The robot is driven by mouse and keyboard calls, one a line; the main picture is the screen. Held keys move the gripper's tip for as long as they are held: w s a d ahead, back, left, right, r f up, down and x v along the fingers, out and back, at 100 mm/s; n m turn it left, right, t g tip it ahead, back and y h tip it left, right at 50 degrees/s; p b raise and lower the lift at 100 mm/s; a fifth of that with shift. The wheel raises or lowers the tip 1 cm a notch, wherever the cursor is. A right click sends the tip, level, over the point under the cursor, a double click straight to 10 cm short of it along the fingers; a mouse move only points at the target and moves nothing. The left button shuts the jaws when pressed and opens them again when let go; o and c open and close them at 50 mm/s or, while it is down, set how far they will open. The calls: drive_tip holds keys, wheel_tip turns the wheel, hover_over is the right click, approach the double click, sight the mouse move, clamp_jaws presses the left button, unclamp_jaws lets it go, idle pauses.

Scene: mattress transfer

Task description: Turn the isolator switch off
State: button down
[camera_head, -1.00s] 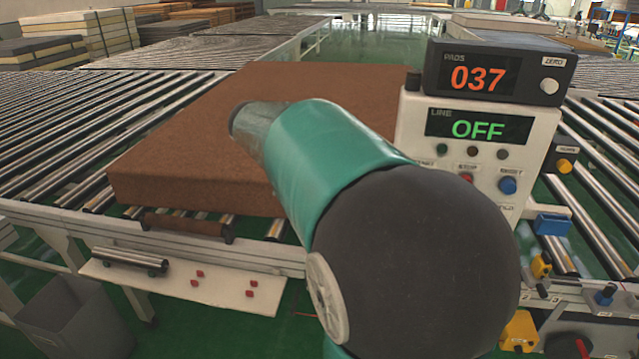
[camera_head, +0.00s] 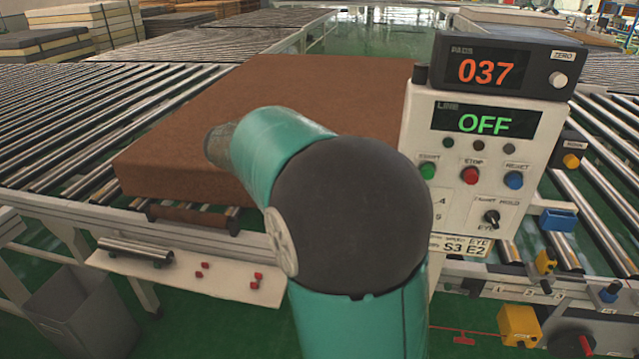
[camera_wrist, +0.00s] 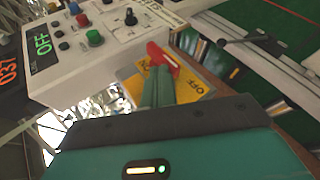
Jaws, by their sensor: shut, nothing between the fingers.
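The fingers cover part of the plate. In the head view, a dark round part with a red lever (camera_head: 586,344) shows at the lower right edge. My gripper is not visible there.
The control box (camera_head: 420,130) carries a LINE display reading OFF (camera_head: 485,122), buttons and a black knob (camera_head: 491,219). A pads display (camera_head: 487,72) reads 037. A brown mattress (camera_head: 300,85) lies on the rollers. A yellow box (camera_head: 518,326) sits low on the right.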

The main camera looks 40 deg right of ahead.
idle(0.4)
drive_tip(key=w+a+r, duration=0.4)
drive_tip(key=a+r, duration=0.4)
drive_tip(key=r, duration=0.2)
drive_tip(key=s+a+f+n+t+y, duration=0.5)
drive_tip(key=s+a+f+t+y, duration=0.5)
drive_tip(key=s+a+f, duration=0.4)
drive_tip(key=s+a, duration=0.2)
drive_tip(key=a, duration=0.2)
drive_tip(key=shift+f+n+t, duration=0.15)
drive_tip(key=shift+n+t, duration=0.15)
drive_tip(key=shift+n, duration=0.1)
drive_tip(key=c, duration=2.2)
unclamp_jaws()
